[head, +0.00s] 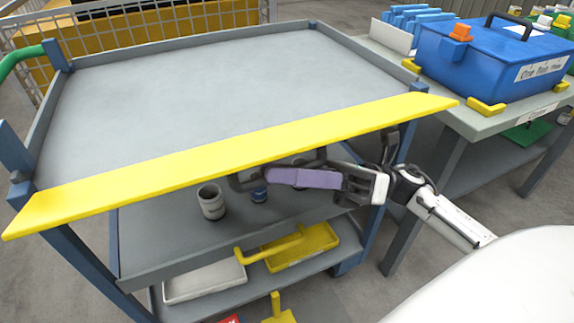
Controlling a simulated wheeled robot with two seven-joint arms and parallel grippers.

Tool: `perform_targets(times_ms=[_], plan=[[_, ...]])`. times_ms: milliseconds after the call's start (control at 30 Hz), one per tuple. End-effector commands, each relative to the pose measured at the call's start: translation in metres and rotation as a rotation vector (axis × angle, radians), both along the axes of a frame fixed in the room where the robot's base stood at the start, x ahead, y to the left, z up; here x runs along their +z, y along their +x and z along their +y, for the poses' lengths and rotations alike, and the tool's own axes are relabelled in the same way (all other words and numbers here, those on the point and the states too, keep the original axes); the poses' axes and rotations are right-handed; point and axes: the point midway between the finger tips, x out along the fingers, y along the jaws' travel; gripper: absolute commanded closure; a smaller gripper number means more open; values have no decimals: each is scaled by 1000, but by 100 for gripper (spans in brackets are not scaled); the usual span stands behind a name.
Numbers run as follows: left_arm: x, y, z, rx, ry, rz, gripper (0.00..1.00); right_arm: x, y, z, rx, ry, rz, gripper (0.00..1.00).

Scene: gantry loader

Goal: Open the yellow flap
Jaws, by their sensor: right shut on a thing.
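The yellow flap (240,155) is a long flat board across the near edge of the grey cart's upper deck (220,90). Its broad yellow face shows, and its ends reach past the cart's corners. A purple grip (303,178) on a dark bar sits just below the flap's near edge, right of the middle. My right gripper (350,184) comes in from the lower right and is shut on the right part of the purple grip. Its fingertips are partly hidden. My left gripper is out of view.
The upper deck is bare. A grey cup (211,202) and a blue can (259,194) stand on the shelf below. White (205,281) and yellow (315,243) trays lie lower. A table (450,118) with a blue box (490,60) stands close on the right.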

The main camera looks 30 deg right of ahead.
Motion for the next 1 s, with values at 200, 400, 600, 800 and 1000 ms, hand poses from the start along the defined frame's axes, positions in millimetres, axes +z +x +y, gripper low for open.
perform_targets(times_ms=[200, 400, 600, 800, 1000], plan=[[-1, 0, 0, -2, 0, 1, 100, 1, 0, -1, -3, 2, -5, 100], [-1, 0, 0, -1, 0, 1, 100, 1, 0, -1, -2, 2, -6, 69], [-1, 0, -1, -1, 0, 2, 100, 0, -1, -2, -1, 2, -5, 69], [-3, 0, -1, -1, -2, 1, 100, -10, -9, -25, -5, 1, -1, 69], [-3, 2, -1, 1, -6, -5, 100, -24, -22, -62, -5, 0, 0, 69]])
